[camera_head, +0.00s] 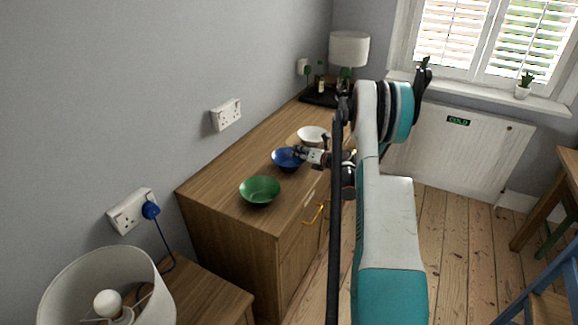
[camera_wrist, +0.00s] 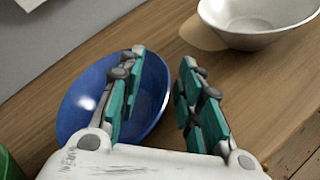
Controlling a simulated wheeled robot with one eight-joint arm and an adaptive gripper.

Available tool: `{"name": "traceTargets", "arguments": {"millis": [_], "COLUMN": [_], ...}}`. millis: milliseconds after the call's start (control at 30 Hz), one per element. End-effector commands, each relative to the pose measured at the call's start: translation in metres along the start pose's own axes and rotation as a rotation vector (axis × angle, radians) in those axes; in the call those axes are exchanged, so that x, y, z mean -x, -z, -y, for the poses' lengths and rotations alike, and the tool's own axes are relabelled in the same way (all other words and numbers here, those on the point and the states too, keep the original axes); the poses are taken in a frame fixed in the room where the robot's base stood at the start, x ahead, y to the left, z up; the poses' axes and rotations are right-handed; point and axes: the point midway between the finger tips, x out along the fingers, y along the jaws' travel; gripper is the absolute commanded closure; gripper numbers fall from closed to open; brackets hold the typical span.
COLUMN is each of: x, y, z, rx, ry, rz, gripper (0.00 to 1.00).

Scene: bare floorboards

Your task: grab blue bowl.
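The blue bowl (camera_head: 283,158) stands upright on the wooden cabinet top, between a green bowl and a white bowl. In the wrist view the blue bowl (camera_wrist: 82,98) is partly hidden by my gripper's left finger. My gripper (camera_wrist: 163,58) is open, its fingers apart. The left finger lies over the bowl's inside, and the right finger lies beyond its right rim. The rim shows between them; no contact can be made out. In the head view my gripper (camera_head: 299,154) is at the bowl's right side.
The green bowl (camera_head: 260,190) is nearer the cabinet's front end. The white bowl (camera_head: 313,135) is close behind; it also shows in the wrist view (camera_wrist: 258,28). A lamp (camera_head: 349,49), bottles and a dark tray stand at the far end. The wall runs along the cabinet's left side.

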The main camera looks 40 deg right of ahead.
Motion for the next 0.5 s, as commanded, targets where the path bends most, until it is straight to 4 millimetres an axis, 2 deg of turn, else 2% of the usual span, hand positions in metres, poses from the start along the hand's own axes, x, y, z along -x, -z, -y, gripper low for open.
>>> {"name": "traceTargets", "arguments": {"millis": [167, 200, 333, 500], "x": [-0.0001, -0.0001, 0.0000, 0.0001], "y": [-0.0006, -0.0005, -0.0005, -0.0008], "z": [-0.0001, -0.0001, -0.0001, -0.0003], "rx": [0.000, 0.000, 0.000, -0.001], "ry": [0.000, 0.000, 0.000, 0.000], "rz": [0.000, 0.000, 0.000, 0.001], "gripper": [0.67, 0.71, 1.00, 1.00]}}
